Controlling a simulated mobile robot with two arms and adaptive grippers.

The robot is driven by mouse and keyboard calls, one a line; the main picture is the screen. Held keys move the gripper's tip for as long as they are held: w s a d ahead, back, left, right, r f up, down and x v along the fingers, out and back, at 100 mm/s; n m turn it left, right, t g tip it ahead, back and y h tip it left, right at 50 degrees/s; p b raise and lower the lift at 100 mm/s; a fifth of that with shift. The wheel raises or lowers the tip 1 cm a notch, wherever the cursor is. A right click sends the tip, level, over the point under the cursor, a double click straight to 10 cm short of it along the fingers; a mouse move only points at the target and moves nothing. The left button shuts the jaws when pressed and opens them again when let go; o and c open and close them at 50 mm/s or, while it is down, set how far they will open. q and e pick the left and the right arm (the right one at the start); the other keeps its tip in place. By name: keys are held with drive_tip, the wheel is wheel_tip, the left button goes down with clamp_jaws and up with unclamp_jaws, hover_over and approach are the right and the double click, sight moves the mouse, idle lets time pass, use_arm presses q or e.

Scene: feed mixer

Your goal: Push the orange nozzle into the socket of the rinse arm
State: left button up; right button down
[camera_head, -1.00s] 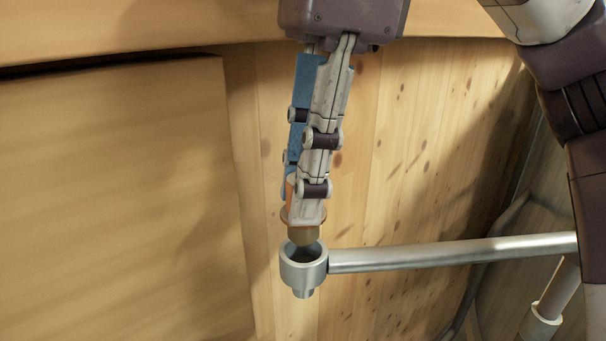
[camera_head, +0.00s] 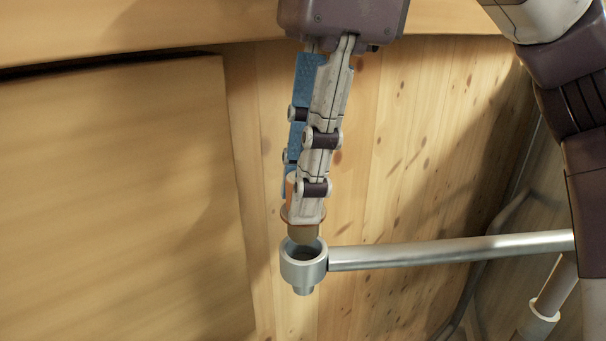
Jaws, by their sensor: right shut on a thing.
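The orange nozzle (camera_head: 290,189) is mostly hidden behind my right gripper's fingers. Its wider rim and brassy lower end (camera_head: 303,233) show below the fingertips. My right gripper (camera_head: 305,205) points down and is shut on the nozzle. The socket (camera_head: 304,269) is a grey metal cup with an open top at the left end of the rinse arm (camera_head: 450,249), a metal tube running to the right. The nozzle's lower end is right at the socket's mouth, over its back part. I cannot tell whether it is inside or just above. My left gripper is not in view.
A wooden panel (camera_head: 120,200) stands at the left, and a plank wall (camera_head: 400,150) is behind the socket. A thin pipe with a pale collar (camera_head: 543,309) is at the lower right. My right arm's links fill the upper right.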

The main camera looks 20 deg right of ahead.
sight(304, 234)
drive_tip(key=shift+f+b, duration=0.95)
drive_tip(key=shift+f, duration=0.75)
idle(0.3)
drive_tip(key=shift+r, duration=0.1)
drive_tip(key=shift+r+p, duration=1.35)
drive_tip(key=shift+p, duration=0.15)
drive_tip(key=shift+p, duration=0.6)
idle(0.9)
drive_tip(key=shift+f+b, duration=1.1)
drive_tip(key=shift+f, duration=0.45)
drive_tip(key=c, duration=1.7)
unclamp_jaws()
drive_tip(key=shift+r, duration=0.1)
drive_tip(key=shift+o, duration=0.2)
